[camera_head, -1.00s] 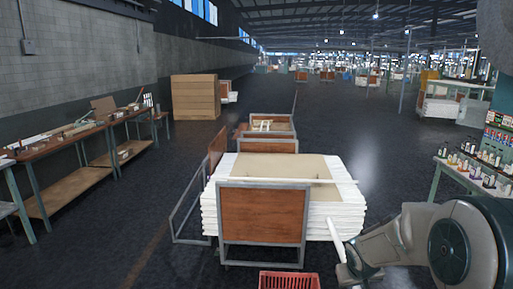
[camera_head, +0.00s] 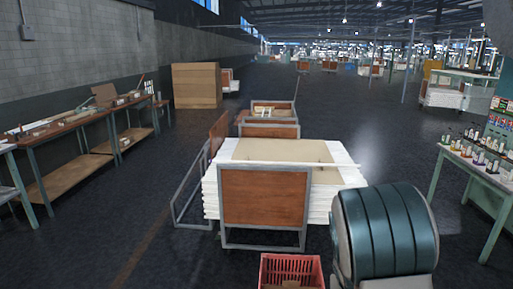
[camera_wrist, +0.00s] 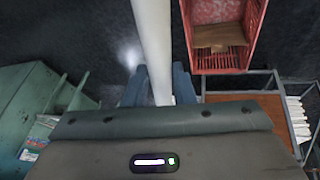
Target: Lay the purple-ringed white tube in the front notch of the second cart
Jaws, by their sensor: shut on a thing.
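A white tube (camera_wrist: 153,45) runs up out of the wrist view from between the fingers of my gripper (camera_wrist: 160,86), which is shut on it. No purple ring shows on the visible part. My arm hides the gripper and tube in the head view. I cannot make out the notches.
A red crate (camera_head: 291,270) is on the floor before the nearest cart; it also shows in the wrist view (camera_wrist: 222,62). Workbenches (camera_head: 75,126) line the left wall. A green-legged table with bottles (camera_head: 478,163) stands at the right. Dark floor is free on both sides.

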